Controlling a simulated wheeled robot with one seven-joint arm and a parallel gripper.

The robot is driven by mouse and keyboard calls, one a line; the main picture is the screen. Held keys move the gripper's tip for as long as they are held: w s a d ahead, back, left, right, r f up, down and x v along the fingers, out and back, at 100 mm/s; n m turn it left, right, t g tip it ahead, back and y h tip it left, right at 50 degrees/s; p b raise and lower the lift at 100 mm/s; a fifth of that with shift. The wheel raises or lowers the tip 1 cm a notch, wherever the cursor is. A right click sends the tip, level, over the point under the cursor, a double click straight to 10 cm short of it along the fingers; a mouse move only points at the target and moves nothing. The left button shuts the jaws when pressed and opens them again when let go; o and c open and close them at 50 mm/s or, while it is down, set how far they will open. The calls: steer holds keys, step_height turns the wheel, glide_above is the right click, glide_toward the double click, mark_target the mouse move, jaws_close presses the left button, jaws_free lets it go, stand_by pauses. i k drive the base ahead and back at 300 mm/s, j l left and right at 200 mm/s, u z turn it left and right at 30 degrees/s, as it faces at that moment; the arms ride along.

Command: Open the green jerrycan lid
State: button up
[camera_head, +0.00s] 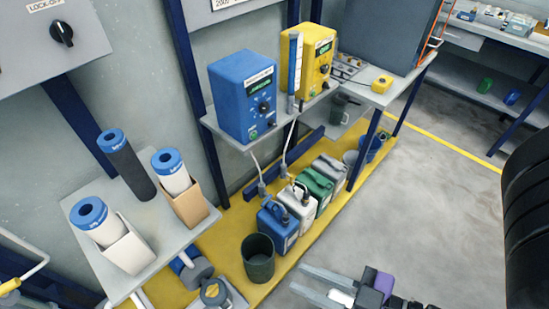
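The green jerrycan (316,187) stands upright on the yellow floor strip under the bench, between a white jerrycan (297,205) on its left and a grey jerrycan (330,171) on its right. Its handle and top face up, but the lid is too small to make out clearly, so I cannot tell whether it is open. My gripper (298,277) is at the bottom of the view, in front of the jerrycan row and apart from it. Its two grey fingers point left with a gap between them, and nothing shows held at their tips.
A blue jerrycan (278,227) and a dark green bucket (258,257) stand left of the row. Hoses hang from the blue (243,95) and yellow (308,60) pump boxes above. A dark blue bench leg (365,150) stands at right. Grey floor (430,215) is clear at right.

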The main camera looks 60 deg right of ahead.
mark_target(321, 181)
steer(key=i+l+z, duration=0.15)
steer(key=z, duration=1.5)
